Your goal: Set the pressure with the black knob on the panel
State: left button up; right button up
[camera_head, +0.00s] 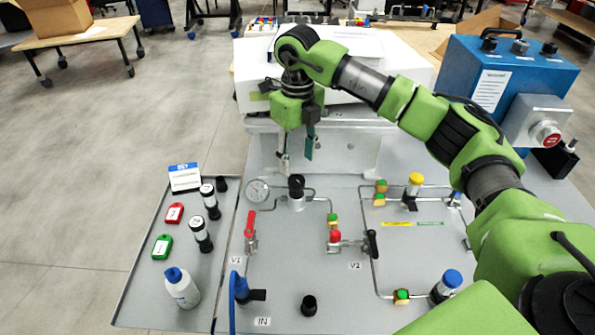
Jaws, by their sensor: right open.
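The black knob (296,185) stands upright on a silver fitting on the grey panel (300,262). A round pressure gauge (258,190) is joined to it on its left. My right gripper (296,158) hangs above and just behind the knob, fingers pointing down. It is open with nothing between its fingers, and I see a gap between it and the knob. The gauge reading is too small to tell. My left gripper is not in view.
A side tray (150,290) holds tags, dark cylinders and a white bottle (182,288). A white box (350,85) and a blue box (500,85) stand behind.

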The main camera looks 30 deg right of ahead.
notch_tip(320, 180, up, 5)
jog(key=shift+r, duration=0.2)
dwell(0.3)
jog(key=n+y+p, duration=0.5)
jog(key=n+p, duration=0.7)
jog(key=n, duration=0.1)
send_near(298, 179)
jog(key=p+x, duration=0.4)
jog(key=x, duration=0.4)
jog(key=shift+a, duration=0.2)
jog(key=shift+f+h, duration=0.3)
jog(key=shift+f, duration=0.1)
